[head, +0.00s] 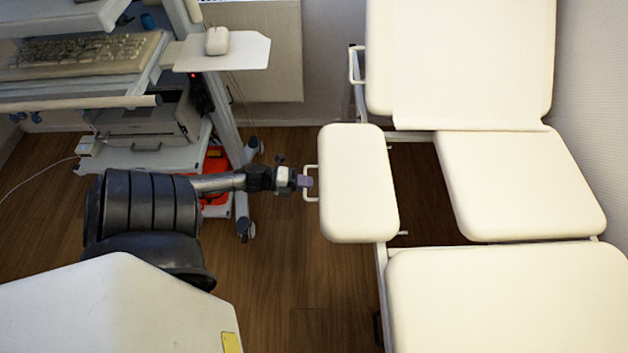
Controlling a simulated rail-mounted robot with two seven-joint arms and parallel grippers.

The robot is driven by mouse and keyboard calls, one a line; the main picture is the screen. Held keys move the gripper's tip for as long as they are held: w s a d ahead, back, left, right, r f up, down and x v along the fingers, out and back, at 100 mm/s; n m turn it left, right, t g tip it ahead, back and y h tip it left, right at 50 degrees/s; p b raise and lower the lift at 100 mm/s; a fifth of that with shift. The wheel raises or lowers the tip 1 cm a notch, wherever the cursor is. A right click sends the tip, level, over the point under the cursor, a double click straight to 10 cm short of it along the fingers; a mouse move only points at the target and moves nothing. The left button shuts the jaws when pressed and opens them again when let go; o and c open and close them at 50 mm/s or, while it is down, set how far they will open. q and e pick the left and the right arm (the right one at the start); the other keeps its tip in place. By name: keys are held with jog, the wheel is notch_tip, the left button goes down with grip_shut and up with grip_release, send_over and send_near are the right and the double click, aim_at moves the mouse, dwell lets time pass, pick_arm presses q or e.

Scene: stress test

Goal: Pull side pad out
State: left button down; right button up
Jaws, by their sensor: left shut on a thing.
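The side pad (357,184) is a cream, rounded cushion at the left edge of the exam table (503,290). A gap with dark floor showing lies between this pad and the middle pad (518,184). A white loop handle (311,170) sticks out from the side pad's left edge. My left gripper (304,181) comes in from the left and is shut on this handle. The fingertips are small in the picture and partly cover the handle. My right gripper is not in view.
A cart with a keyboard (85,52), a mouse (216,41) on a white shelf and a printer (150,113) stands at the upper left. Its caster (245,229) is close to my left arm. Wooden floor (290,270) is clear below the arm.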

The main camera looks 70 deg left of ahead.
pick_arm(q)
jog(key=c, duration=1.2)
grip_release()
jog(key=shift+p+v, duration=1.5)
jog(key=shift+v, duration=5.4)
